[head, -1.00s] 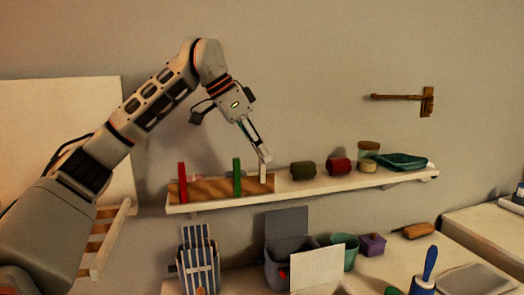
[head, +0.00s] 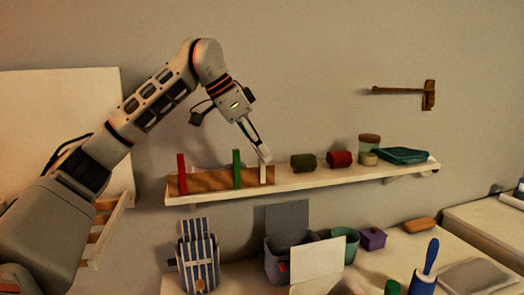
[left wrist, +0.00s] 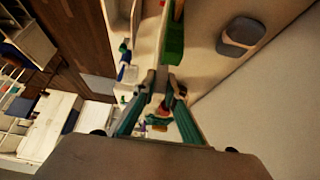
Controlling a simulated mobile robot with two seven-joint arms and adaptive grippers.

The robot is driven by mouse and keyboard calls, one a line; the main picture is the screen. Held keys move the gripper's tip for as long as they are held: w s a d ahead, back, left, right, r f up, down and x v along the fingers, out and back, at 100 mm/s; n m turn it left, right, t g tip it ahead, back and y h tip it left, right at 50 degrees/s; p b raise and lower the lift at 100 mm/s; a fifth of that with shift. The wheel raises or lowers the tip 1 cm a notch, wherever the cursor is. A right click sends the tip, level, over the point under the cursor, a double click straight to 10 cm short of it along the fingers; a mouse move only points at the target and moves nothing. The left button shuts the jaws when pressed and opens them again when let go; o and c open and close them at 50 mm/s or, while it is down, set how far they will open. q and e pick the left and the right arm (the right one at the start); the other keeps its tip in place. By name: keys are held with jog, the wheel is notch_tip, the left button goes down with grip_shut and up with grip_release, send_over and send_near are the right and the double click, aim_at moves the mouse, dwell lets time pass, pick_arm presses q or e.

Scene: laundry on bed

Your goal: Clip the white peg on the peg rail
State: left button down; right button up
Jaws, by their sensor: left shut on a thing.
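The brown peg rail (head: 210,182) lies along the left part of the white wall shelf. A red peg (head: 181,173) stands at its left end and a green peg (head: 237,168) stands right of the middle. The white peg (head: 263,174) is upright at the rail's right end, its lower part against the rail. My left gripper (head: 264,159) is shut on the top of the white peg, coming down from the upper left. In the left wrist view, the fingers (left wrist: 161,80) are close together beside the green peg (left wrist: 174,42). Whether the white peg is fully seated, I cannot tell.
On the shelf (head: 320,181), right of the rail, are a dark green roll (head: 303,162), a red roll (head: 340,159), jars (head: 369,145) and a teal tray (head: 403,156). Below stand a striped bag (head: 198,265), a grey bin (head: 287,218) and a green pot (head: 346,243).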

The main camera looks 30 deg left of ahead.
pick_arm(q)
jog(key=shift+f, duration=0.3)
pick_arm(e)
jog(key=shift+f, duration=0.2)
pick_arm(q)
jog(key=c, duration=2)
grip_release()
pick_arm(e)
jog(key=shift+f, duration=0.1)
jog(key=shift+d, duration=0.1)
pick_arm(q)
jog(key=shift+r, duration=0.1)
